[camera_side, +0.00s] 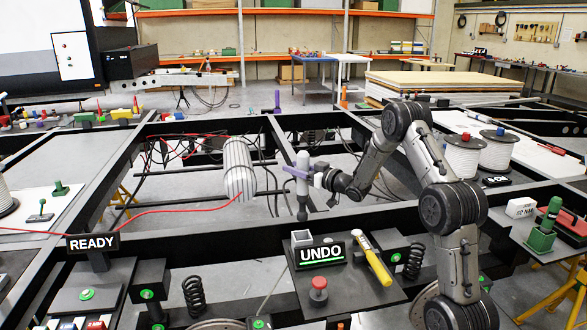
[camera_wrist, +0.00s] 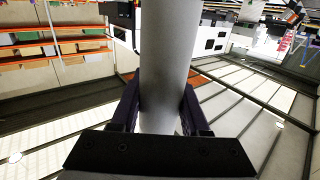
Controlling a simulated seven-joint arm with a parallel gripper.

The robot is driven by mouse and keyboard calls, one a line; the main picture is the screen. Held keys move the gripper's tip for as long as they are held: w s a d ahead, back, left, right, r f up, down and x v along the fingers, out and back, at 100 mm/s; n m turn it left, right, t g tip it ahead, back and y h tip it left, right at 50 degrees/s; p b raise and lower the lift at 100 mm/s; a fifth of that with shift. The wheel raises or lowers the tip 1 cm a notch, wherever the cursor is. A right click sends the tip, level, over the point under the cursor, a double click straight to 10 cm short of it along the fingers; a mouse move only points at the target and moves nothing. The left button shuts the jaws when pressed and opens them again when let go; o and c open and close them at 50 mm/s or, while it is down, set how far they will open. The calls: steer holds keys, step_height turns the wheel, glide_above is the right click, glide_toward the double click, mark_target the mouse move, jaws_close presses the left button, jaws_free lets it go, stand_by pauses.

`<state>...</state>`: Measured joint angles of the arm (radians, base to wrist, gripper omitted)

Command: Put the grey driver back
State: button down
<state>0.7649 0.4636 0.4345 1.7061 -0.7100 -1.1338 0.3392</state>
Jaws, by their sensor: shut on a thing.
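My gripper (camera_side: 300,172) is shut on the grey driver (camera_side: 302,161), with its purple fingers around the grey handle. In the wrist view the grey driver (camera_wrist: 168,50) is a thick grey cylinder running up between the purple fingers of my gripper (camera_wrist: 163,105). A square, light grey open-topped holder (camera_side: 301,238) stands on the plate's back left part, below the driver in the picture. I cannot tell the exact gap between tip and holder.
On the plate (camera_side: 345,290), an UNDO sign (camera_side: 320,253) stands in front of the holder, a yellow-handled tool (camera_side: 374,260) lies at right and a red button (camera_side: 318,289) sits in front. A ribbed silver cylinder (camera_side: 239,170) and cables are at left. Black chassis beams surround the area.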

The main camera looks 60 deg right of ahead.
steer(key=shift+r, duration=0.1)
step_height(320, 180, down, 13)
steer(key=shift+r, duration=0.15)
stand_by(1.1)
